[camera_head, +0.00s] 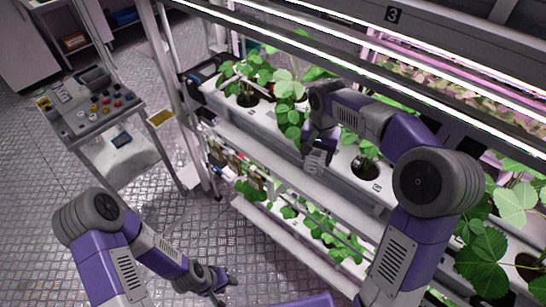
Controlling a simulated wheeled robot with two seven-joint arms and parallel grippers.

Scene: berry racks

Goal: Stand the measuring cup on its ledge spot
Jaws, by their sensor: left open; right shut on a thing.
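My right gripper (318,158) reaches down over the front of the rack and is shut on a small pale thing, seemingly the measuring cup (317,164). The fingers cover much of it, so its markings and exact tilt cannot be told. It is close to the long white ledge (352,197) below the upper plant trough; whether it touches the ledge cannot be told. My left gripper (222,284) is low at the bottom of the picture, open and empty, away from the rack.
The upper white trough (349,177) holds several leafy strawberry plants, with leaves hanging close to my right gripper. A lower row of plants (320,228) is below the ledge. A grey cart (95,118) with colored small items stands at left. Open metal floor (45,190) lies between.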

